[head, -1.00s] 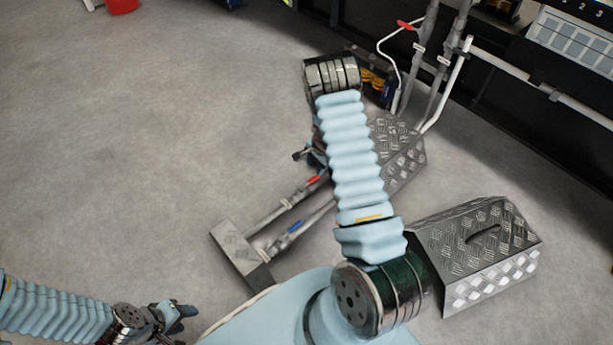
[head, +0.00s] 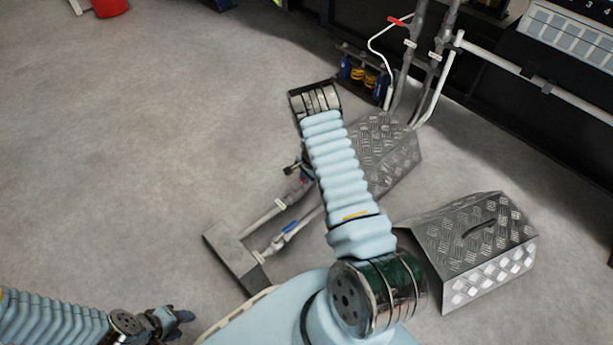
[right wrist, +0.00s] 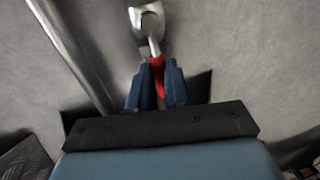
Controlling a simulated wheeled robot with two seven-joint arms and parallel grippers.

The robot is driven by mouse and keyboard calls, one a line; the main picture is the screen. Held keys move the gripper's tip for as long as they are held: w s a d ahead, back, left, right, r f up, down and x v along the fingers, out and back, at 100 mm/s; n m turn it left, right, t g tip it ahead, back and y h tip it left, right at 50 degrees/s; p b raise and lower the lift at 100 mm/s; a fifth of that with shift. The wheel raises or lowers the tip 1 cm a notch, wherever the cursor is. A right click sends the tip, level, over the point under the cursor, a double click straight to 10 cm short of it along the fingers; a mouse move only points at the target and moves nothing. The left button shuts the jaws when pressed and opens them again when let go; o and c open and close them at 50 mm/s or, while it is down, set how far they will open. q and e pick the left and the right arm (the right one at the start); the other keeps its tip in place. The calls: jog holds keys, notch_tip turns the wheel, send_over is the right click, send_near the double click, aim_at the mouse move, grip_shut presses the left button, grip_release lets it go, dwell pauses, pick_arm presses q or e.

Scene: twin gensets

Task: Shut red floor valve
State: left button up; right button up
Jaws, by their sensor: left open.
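The red floor valve's lever (right wrist: 158,72) points down between the blue fingers of my right gripper (right wrist: 160,85), below a metal valve body (right wrist: 147,20). The fingers lie close on both sides of the lever and look shut on it. In the head view, a bit of red (head: 303,181) shows by my right gripper (head: 295,169), beside the floor pipe; my arm hides much of it. A blue valve lever (head: 290,228) lies along the neighbouring pipe. My left gripper (head: 182,316) is open and empty at the lower left, far from the valves.
A small plate-metal block (head: 228,247) stands at the pipes' near end. Checker-plate covers stand behind my right arm (head: 385,150) and at the right (head: 480,245). Upright pipes (head: 410,75) rise at the back, one with a red lever (head: 400,20).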

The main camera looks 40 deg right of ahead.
grip_shut()
